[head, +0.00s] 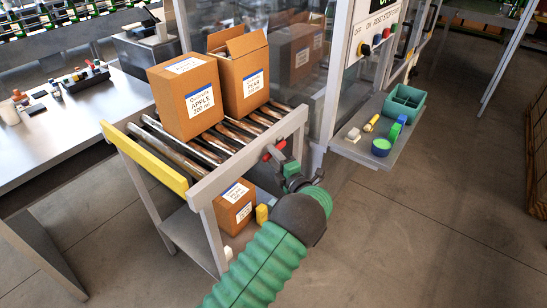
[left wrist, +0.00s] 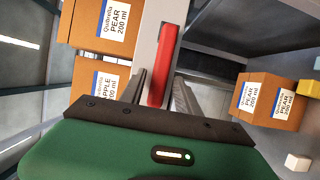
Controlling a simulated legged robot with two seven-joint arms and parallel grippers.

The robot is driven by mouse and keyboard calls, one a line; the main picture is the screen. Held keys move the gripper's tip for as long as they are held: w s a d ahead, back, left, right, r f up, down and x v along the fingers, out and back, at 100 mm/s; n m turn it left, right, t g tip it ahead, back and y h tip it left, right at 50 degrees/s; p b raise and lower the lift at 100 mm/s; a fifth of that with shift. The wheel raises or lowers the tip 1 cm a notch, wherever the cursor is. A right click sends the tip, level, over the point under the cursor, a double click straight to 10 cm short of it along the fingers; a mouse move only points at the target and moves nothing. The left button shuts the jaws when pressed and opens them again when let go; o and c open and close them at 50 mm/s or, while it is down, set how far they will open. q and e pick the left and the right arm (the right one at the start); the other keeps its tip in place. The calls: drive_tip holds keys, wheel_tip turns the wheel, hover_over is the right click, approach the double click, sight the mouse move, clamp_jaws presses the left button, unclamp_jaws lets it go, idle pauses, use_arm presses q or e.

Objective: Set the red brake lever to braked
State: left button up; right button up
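The red brake lever (head: 275,150) is on the end rail of the roller conveyor in the head view. It stands large and upright in the middle of the left wrist view (left wrist: 163,65). My left gripper (head: 283,163) is right at the lever, coming from the lower right. In the wrist view its two dark fingers (left wrist: 160,93) lie on either side of the lever's lower end, with gaps that look open. I cannot tell whether either finger touches it. My right gripper does not show.
Cartons (head: 188,95) stand on the conveyor rollers (head: 165,150). Another carton (head: 234,203) is on the shelf below, beside a yellow block (head: 262,214). A grey side shelf (head: 352,150) holds a green bin (head: 404,103) and small items.

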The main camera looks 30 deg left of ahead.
use_arm(q)
clamp_jaws()
drive_tip(key=shift+f, duration=0.2)
idle(1.0)
